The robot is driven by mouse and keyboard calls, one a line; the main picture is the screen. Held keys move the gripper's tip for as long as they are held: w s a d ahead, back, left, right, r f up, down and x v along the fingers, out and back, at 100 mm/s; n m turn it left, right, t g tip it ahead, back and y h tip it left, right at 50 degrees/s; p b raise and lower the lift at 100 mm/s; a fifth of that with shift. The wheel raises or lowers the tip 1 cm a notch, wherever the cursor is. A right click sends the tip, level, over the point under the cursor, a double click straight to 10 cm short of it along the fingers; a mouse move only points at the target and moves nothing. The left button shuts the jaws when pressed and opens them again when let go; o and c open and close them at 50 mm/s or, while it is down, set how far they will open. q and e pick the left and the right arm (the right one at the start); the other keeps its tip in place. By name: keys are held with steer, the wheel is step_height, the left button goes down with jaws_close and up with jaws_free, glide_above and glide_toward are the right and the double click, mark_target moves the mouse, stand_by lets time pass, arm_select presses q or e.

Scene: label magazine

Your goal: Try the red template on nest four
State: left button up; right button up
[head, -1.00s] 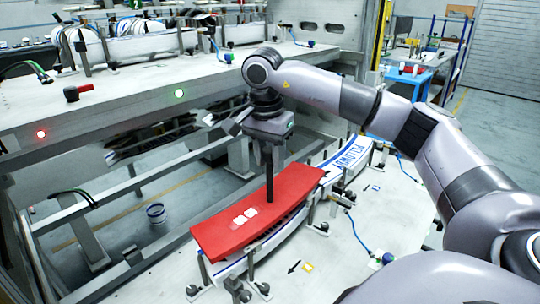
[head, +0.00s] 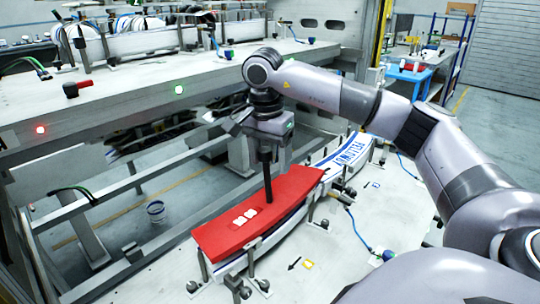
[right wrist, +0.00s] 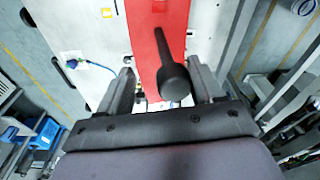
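The red template (head: 225,233) is a long, slightly curved red plate with small white patches, lying along a light curved part on a fixture on the white bench. A dark upright handle (head: 267,180) rises from it; its round knob (right wrist: 175,80) shows in the right wrist view. My right gripper (right wrist: 163,80) is above the template, its fingers apart on either side of the knob, with a clear gap on the left. In the head view the gripper (head: 268,142) meets the handle's top. I cannot read which nest number this is. My left gripper is not in view.
A white curved part with blue lettering (head: 352,152) lies on the fixture beyond the template. Metal clamps (head: 257,285) and a blue hose (head: 357,232) sit near it. A raised bench (head: 130,95) with red and green lamps stands behind. The bench's front right is mostly clear.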

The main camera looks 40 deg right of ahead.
steer(key=r, duration=0.4)
steer(key=a+r, duration=0.1)
steer(key=r, duration=0.2)
steer(key=shift+s+r+p, duration=0.1)
steer(key=shift+p, duration=0.2)
